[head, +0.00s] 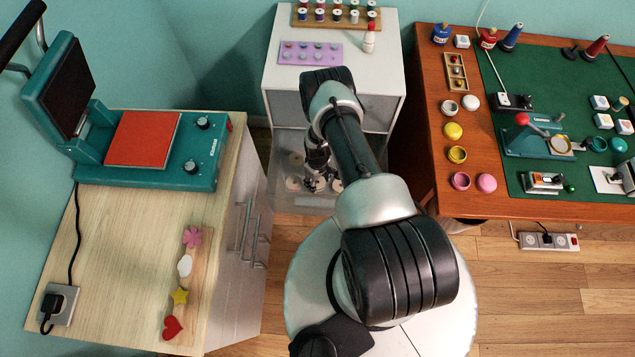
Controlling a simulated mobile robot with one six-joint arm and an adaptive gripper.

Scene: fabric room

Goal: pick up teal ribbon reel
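My gripper (318,184) points down over a low grey, see-through drawer or bin (297,205) in front of the white cabinet. Several pale, round reel-like things (293,183) lie in the bin around the gripper, partly hidden by it and my arm. They are small, and I cannot make out a teal ribbon reel among them. The gripper is dark and small in this view; I cannot tell whether its fingers are open or shut, or whether they touch anything.
The white cabinet (385,75) carries a wooden spool rack (300,22) and a lilac tray (288,57). A wooden desk (424,60) with tools stands right. A pale counter (110,250) with a teal heat press (150,172) stands left. Floor (560,290) at lower right is clear.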

